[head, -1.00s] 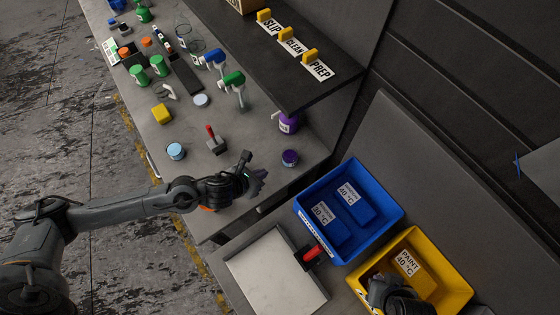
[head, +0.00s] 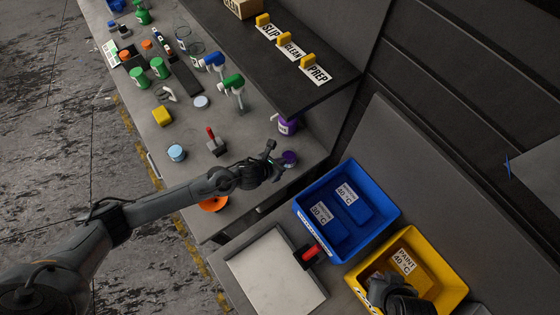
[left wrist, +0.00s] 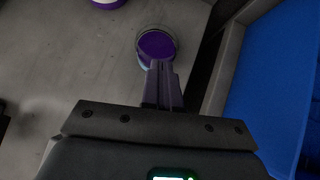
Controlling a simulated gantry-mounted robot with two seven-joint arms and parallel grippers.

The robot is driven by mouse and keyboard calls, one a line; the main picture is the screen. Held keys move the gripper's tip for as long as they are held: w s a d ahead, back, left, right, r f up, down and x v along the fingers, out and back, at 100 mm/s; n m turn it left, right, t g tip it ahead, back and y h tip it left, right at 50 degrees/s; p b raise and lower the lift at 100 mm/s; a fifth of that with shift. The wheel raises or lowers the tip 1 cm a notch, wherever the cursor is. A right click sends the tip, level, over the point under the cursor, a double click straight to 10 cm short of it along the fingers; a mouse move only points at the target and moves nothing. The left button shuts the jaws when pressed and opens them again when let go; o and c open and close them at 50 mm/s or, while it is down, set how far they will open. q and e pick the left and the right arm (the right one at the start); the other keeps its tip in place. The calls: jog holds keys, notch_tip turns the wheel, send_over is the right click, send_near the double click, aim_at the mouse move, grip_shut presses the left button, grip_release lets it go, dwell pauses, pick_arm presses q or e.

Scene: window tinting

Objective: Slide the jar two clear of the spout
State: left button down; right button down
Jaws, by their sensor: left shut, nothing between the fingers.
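A small jar with a purple lid (head: 290,158) stands on the grey bench near its right edge; it also shows in the left wrist view (left wrist: 156,47). My left gripper (head: 272,160) is shut and empty, with its fingertips at the near side of this jar. In the left wrist view the closed fingers (left wrist: 162,82) overlap the lid's lower edge; I cannot tell whether they touch. A light blue jar (head: 176,152) stands further left. No label shows which is jar two. A purple bottle (head: 287,125) stands behind, partly under the shelf. My right gripper (head: 388,292) is over the yellow bin.
A red-handled tool (head: 215,143) stands left of my left gripper. Spray bottles with blue (head: 212,60) and green heads (head: 232,84) stand further back. A blue bin (head: 393,211) and yellow bin (head: 455,278) lie right. An orange disc (head: 213,203) lies by my left arm.

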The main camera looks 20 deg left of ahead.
jog(key=shift+a, duration=0.1)
pick_arm(q)
jog(key=shift+w+f+b, duration=0.1)
jog(key=shift+w+b, duration=0.2)
jog(key=shift+w+d+b, duration=0.35)
jog(key=shift+w+b, duration=0.2)
jog(key=shift+w, duration=0.25)
pick_arm(e)
jog(key=shift+f, duration=0.75)
pick_arm(q)
jog(key=shift+s, duration=0.1)
jog(key=shift+s+a, duration=0.1)
jog(key=shift+s, duration=0.1)
jog(key=s, duration=0.1)
jog(key=s+a, duration=0.1)
jog(key=s, duration=0.1)
jog(key=shift+s+a+p, duration=0.1)
jog(key=shift+s+p, duration=0.1)
jog(key=shift+p, duration=0.15)
jog(key=v, duration=1)
jog(key=shift+b, duration=0.4)
pick_arm(e)
jog(key=shift+s+a+f, duration=0.1)
jog(key=shift+s+a, duration=0.3)
jog(key=shift+s, duration=0.05)
